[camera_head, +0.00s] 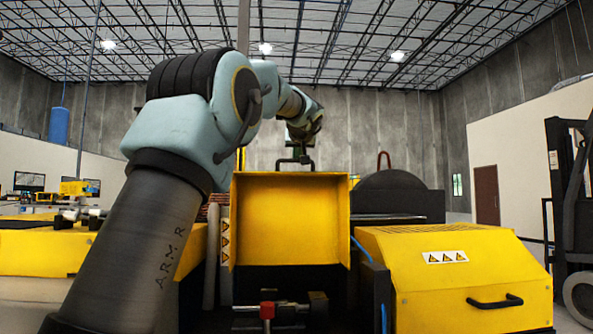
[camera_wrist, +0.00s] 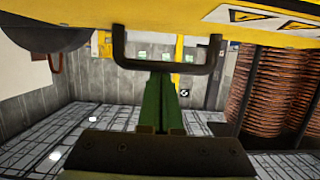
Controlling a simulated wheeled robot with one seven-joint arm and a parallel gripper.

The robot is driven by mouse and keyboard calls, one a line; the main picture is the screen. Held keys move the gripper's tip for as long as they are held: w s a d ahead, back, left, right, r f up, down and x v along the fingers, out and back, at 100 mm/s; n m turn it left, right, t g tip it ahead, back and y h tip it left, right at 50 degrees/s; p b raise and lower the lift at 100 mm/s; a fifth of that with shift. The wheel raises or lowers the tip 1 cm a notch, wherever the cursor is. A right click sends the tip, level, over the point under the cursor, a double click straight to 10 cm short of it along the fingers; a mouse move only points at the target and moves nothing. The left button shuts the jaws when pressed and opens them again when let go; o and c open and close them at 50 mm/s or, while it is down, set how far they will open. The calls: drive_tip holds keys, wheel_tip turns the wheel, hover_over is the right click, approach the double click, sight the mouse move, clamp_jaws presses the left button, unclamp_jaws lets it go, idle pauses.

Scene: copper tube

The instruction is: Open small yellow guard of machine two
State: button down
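The small yellow guard (camera_head: 290,215) stands raised in the middle of the head view, its open hollow side facing the camera. Its black handle (camera_head: 295,160) is at the top edge. My gripper (camera_head: 301,146) is at this handle, above the guard. In the wrist view the handle (camera_wrist: 130,61) is a black bar across the upper middle, under the yellow guard surface (camera_wrist: 150,14). My green gripper fingers (camera_wrist: 165,80) meet the middle of the bar and look closed on it. The bar and close framing partly hide the fingertips.
A larger yellow cover (camera_head: 440,250) with a black handle (camera_head: 494,302) is at the right. A red-and-metal part (camera_head: 267,310) shows below the raised guard. Copper coils (camera_wrist: 270,90) stand at the right of the wrist view. A forklift (camera_head: 572,220) is at the far right.

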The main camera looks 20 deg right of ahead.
drive_tip(key=shift+t, duration=0.6)
drive_tip(key=shift+s+a+f+b, duration=0.1)
drive_tip(key=shift+s+f+b, duration=0.35)
drive_tip(key=shift+b, duration=0.8)
drive_tip(key=shift+s+a+f+b, duration=0.15)
drive_tip(key=shift+s+b, duration=0.6)
drive_tip(key=shift+b, duration=0.5)
drive_tip(key=shift+s+a+f+b, duration=0.1)
drive_tip(key=shift+s+f+b, duration=0.35)
drive_tip(key=shift+b, duration=0.8)
drive_tip(key=shift+s+r+b, duration=0.25)
drive_tip(key=shift+s+b, duration=0.25)
drive_tip(key=shift+b, duration=0.05)
drive_tip(key=shift+a+r, duration=0.1)
drive_tip(key=shift+r, duration=0.1)
drive_tip(key=shift+w+r+p, duration=0.15)
drive_tip(key=shift+r+p, duration=0.05)
drive_tip(key=shift+p, duration=0.1)
drive_tip(key=w+r+p, duration=0.2)
drive_tip(key=shift+d+r+p, duration=0.2)
drive_tip(key=shift+r+p, duration=0.1)
drive_tip(key=shift+p, duration=0.05)
drive_tip(key=shift+s+d+f+b, duration=0.1)
drive_tip(key=shift+d+b, duration=0.05)
drive_tip(key=shift+b, duration=0.2)
drive_tip(key=b+v, duration=0.3)
drive_tip(key=v, duration=0.6)
drive_tip(key=shift+s+a, duration=0.2)
